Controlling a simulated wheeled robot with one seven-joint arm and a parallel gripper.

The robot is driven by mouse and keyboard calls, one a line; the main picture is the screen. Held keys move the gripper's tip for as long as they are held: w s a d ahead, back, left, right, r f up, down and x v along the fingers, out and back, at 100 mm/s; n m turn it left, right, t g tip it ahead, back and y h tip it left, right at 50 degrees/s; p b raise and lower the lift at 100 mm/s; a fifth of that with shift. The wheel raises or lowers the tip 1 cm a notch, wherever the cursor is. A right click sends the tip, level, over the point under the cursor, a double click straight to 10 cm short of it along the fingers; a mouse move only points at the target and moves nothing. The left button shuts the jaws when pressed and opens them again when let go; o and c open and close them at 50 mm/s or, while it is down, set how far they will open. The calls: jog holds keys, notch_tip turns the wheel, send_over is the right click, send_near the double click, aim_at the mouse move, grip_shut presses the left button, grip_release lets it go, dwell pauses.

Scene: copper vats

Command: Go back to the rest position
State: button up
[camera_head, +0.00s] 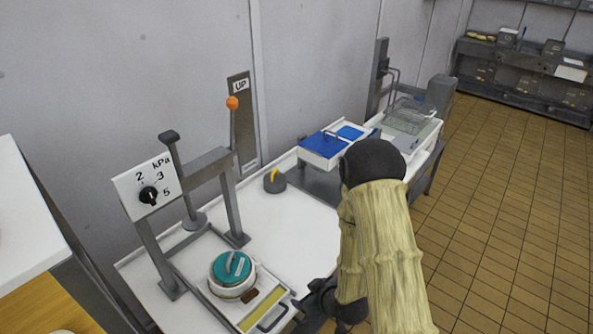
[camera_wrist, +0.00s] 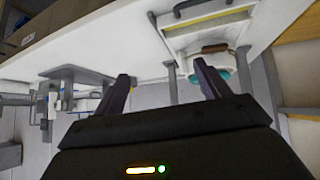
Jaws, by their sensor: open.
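My gripper (camera_wrist: 162,84) is open in the wrist view, with its two dark fingers apart and nothing between them. In the head view my gripper (camera_head: 318,300) is at the bottom centre, partly hidden by my arm, near the front edge of the white table (camera_head: 300,225). A round pot with a teal lid (camera_head: 231,267) sits at the left end of the table, inside a grey press frame. Beside it is a tray with a yellow strip and a handle (camera_head: 268,312). In the wrist view the tray (camera_wrist: 205,22) and part of the teal lid (camera_wrist: 222,77) appear upside down.
A dial panel (camera_head: 148,187) and a lever with an orange knob (camera_head: 232,103) stand at the left. A grey weight with a yellow handle (camera_head: 274,181), a blue-topped box (camera_head: 325,146) and a wire basket (camera_head: 408,115) are farther back. Tiled floor (camera_head: 510,200) at right is clear.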

jog(key=s+d+r+m+g+h+b, duration=0.1)
jog(key=d+r+m+g+h+b, duration=0.2)
jog(key=d+r, duration=0.5)
jog(key=s+d+r+m+g+h+b, duration=0.1)
jog(key=s+d+r+m+b, duration=0.1)
jog(key=s+r+m, duration=0.3)
jog(key=s+d+r, duration=0.1)
jog(key=s, duration=0.2)
jog(key=shift+d+r+g+h, duration=0.15)
jog(key=shift+d+g+h, duration=0.15)
jog(key=shift+h, duration=0.1)
